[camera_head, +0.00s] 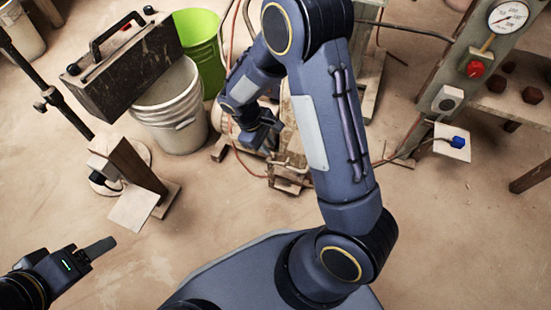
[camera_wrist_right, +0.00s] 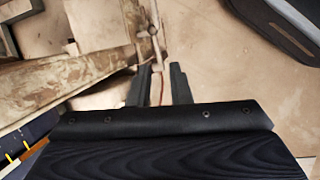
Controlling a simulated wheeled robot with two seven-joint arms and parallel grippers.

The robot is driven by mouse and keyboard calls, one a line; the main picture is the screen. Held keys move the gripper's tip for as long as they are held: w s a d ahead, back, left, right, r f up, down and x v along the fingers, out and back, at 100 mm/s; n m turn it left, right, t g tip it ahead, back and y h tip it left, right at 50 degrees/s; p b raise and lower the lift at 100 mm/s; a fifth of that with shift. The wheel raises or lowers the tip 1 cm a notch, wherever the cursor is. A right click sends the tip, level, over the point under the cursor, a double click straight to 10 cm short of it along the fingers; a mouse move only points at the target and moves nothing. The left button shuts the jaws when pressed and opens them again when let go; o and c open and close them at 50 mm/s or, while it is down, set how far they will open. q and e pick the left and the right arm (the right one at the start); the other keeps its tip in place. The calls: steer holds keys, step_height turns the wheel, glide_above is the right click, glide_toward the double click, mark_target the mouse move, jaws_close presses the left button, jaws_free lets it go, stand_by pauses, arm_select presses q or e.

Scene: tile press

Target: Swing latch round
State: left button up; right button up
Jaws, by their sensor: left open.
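My right gripper (camera_head: 264,134) is low beside the tile press (camera_head: 286,183), which my own right arm partly hides. In the right wrist view, the two dark fingers (camera_wrist_right: 162,84) stand apart with bare floor and a thin reddish cable showing between them. A thin metal rod with small knobs (camera_wrist_right: 154,30), possibly the latch, lies just beyond the fingertips beside the dusty press frame (camera_wrist_right: 75,75). I see no clear grip on it, and cannot tell if a finger touches it. My left gripper (camera_head: 100,250) is at the lower left, away from the press and empty.
A white bucket (camera_head: 178,130), a green bin (camera_head: 205,40) and a dark toolbox (camera_head: 125,65) stand at the upper left. A wooden stand (camera_head: 135,165) is nearer. A post with a gauge (camera_head: 508,17) and red button (camera_head: 476,68) stands right.

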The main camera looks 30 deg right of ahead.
mark_target(279, 163)
steer(key=shift+n+h, duration=0.7)
steer(key=shift+n, duration=0.1)
steer(key=b+x, duration=0.1)
steer(key=x, duration=0.2)
steer(key=a+b+x, duration=0.1)
steer(key=x, duration=0.3)
steer(key=w+b+x, duration=0.1)
steer(key=x, duration=0.3)
steer(key=shift+w+a+f+b, duration=0.1)
steer(key=shift+a+f+b, duration=0.2)
steer(key=shift+f, duration=0.2)
steer(key=shift+c, duration=0.4)
jaws_close()
